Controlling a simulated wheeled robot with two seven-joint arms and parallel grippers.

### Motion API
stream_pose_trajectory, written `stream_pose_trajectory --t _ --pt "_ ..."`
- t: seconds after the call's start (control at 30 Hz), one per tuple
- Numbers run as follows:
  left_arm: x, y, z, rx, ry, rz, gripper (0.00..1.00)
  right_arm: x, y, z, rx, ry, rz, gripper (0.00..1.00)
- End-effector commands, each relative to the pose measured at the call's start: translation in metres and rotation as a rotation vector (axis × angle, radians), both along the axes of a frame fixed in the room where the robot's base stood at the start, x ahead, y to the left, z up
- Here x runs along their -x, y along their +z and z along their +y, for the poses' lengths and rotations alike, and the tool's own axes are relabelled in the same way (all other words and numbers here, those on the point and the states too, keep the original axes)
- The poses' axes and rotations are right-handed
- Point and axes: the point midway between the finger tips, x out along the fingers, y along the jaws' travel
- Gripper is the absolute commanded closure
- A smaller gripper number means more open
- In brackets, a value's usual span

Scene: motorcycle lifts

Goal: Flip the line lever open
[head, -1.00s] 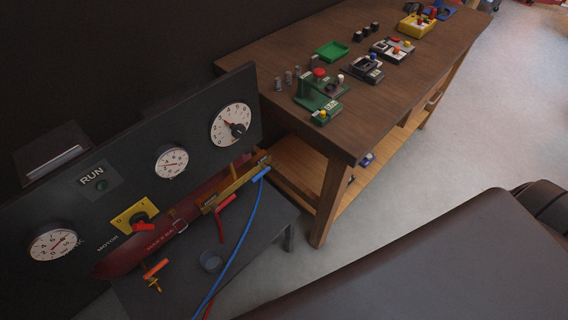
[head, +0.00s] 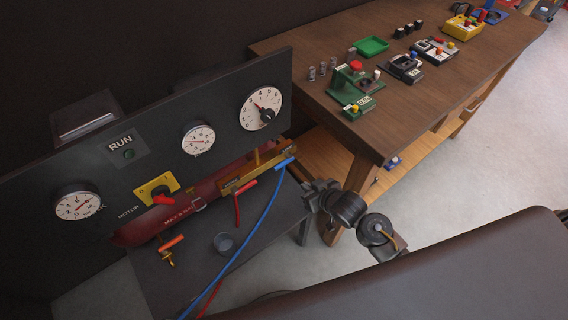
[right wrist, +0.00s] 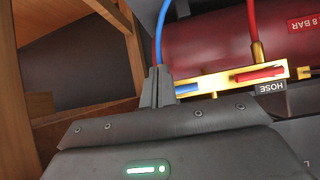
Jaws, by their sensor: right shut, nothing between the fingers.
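A brass manifold (head: 245,173) on the dark red tank (head: 150,226) carries a blue lever (head: 285,162) and a red lever (head: 245,189). In the right wrist view the red lever (right wrist: 260,74) sits over a plate reading HOSE. The blue lever (right wrist: 188,89) lies along the brass bar, and I see no readable label for it. My right gripper (head: 312,193) is just right of the manifold, below the blue lever. In the right wrist view its shut fingers (right wrist: 158,88) are empty, immediately left of the blue lever; contact is unclear. My left gripper is out of view.
Blue and red hoses (head: 245,243) run down from the manifold. The gauge panel (head: 225,110) stands behind. A wooden workbench (head: 400,110) is to the right, a dark padded surface (head: 440,275) in front.

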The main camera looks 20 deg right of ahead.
Motion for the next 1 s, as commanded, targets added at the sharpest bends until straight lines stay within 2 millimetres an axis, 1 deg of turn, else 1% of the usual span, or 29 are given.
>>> stream_pose_trajectory --t 0.03,0.1,0.2,0.3,0.4,0.77,0.87,1.0 --pt "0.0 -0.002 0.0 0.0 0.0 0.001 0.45 -0.005 0.034 0.007 -0.013 0.017 -0.055 1.0" --pt "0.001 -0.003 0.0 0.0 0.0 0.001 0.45 -0.006 0.07 0.014 -0.026 0.035 -0.108 1.0" --pt "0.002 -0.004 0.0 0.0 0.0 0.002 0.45 -0.004 0.106 0.021 -0.04 0.054 -0.161 1.0" --pt "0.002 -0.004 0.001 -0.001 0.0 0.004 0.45 -0.002 0.124 0.024 -0.047 0.063 -0.188 1.0" --pt "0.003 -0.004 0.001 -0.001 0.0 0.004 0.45 -0.001 0.131 0.025 -0.049 0.066 -0.197 1.0" --pt "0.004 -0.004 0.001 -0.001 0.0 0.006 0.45 -0.003 0.129 0.026 -0.05 0.065 -0.196 1.0" --pt "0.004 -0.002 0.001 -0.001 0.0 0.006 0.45 -0.011 0.126 0.03 -0.051 0.064 -0.196 1.0" --pt "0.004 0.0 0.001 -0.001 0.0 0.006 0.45 -0.031 0.116 0.038 -0.051 0.065 -0.195 1.0"
